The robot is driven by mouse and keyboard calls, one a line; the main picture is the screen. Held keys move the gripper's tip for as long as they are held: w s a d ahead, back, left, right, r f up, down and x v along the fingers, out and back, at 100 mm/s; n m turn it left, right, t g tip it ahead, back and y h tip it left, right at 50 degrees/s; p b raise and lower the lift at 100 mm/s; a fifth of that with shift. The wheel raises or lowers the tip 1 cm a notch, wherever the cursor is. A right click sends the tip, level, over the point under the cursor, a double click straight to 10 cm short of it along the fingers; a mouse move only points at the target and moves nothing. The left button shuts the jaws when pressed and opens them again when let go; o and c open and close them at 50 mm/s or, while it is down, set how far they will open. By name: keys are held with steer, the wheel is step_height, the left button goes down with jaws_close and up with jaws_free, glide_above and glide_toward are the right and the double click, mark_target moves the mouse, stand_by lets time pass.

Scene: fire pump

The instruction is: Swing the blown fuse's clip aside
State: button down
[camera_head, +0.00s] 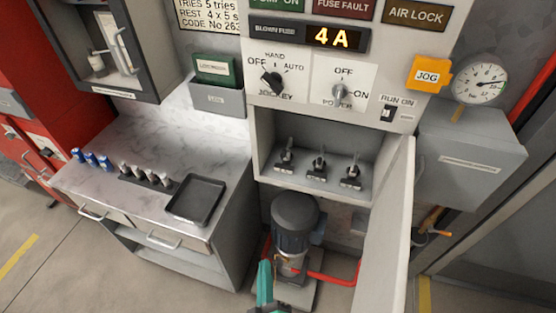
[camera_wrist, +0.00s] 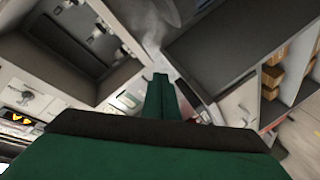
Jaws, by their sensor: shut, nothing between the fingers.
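The fuse compartment (camera_head: 268,140) is open in the grey panel. Three fuse holders stand in a row inside: the left holder (camera_head: 286,160), middle holder (camera_head: 318,168) and right holder (camera_head: 351,177), each with a dark clip. The ratings by them are too small to read. The blown fuse display (camera_head: 334,37) reads 4 A in orange. My gripper (camera_head: 265,268) is shut and empty, low in front of the pump, below and left of the compartment. In the wrist view its green fingers (camera_wrist: 160,82) are together, with the compartment at upper left, apart from them.
The white compartment door (camera_head: 387,235) hangs open at the right. A counter (camera_head: 150,140) at left carries blue fuses (camera_head: 91,158), a rack of grey fuses (camera_head: 146,178) and a black tray (camera_head: 195,200). A pump motor (camera_head: 294,220) stands below the compartment. A grey box (camera_head: 470,145) is at right.

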steer(key=w+a+r+n+t+h, duration=0.1)
steer(key=w+r+n, duration=0.4)
steer(key=w, duration=0.4)
steer(key=w+r+n+t+h, duration=0.1)
steer(key=w+r+n, duration=0.2)
steer(key=w+r, duration=0.5)
steer(key=w+d, duration=0.1)
steer(key=w, duration=0.3)
steer(key=w+d, duration=0.1)
steer(key=w, duration=0.2)
steer(key=w+d+f, duration=0.1)
steer(key=w, duration=0.3)
steer(key=shift+w+d, duration=0.1)
steer(key=shift+w, duration=0.25)
steer(key=shift+w+d, duration=0.1)
steer(key=shift+d, duration=0.5)
